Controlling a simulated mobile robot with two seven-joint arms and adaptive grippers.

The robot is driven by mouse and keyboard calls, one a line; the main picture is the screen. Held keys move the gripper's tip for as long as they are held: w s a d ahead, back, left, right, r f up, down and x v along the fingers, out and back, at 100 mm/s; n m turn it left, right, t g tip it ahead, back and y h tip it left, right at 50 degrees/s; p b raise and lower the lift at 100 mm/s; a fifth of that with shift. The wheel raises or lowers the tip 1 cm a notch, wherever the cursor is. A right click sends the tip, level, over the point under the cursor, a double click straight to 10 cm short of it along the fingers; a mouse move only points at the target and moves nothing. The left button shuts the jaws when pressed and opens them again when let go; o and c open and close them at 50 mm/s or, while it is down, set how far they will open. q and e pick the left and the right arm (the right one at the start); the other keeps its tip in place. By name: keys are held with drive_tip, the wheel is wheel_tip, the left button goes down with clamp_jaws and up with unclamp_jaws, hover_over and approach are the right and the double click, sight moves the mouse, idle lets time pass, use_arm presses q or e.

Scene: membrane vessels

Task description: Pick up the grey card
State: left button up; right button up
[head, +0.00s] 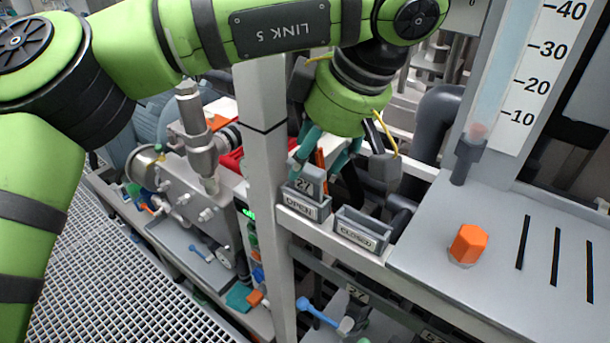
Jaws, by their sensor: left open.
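The grey card (307,181), marked 27, stands upright in the small grey holder labelled OPEN (304,205). Its upper part sticks out above the holder; its lower part is hidden inside. My left gripper (323,162) points down right at the card, with its teal fingers apart. One finger shows close to the card's upper left, the other to its right and behind. I cannot tell whether a finger touches the card. The holder labelled CLOSED (362,233), to the right, looks empty. My right gripper is out of view.
A pale upright post (265,180) stands just left of the holders. An orange knob (468,244) sits on the grey panel at the right, below a scaled column (500,95). A yellow cable hangs by the gripper. Pipes and valves crowd the left; grating lies below.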

sight(308, 163)
use_arm(q)
drive_tip(key=x, duration=0.3)
drive_tip(key=shift+w+f+p, duration=0.2)
drive_tip(key=shift+w+p, duration=0.15)
drive_tip(key=shift+w, duration=0.15)
drive_tip(key=shift+f, duration=0.1)
drive_tip(key=shift+s, duration=0.2)
drive_tip(key=shift+c, duration=0.8)
drive_tip(key=c, duration=1)
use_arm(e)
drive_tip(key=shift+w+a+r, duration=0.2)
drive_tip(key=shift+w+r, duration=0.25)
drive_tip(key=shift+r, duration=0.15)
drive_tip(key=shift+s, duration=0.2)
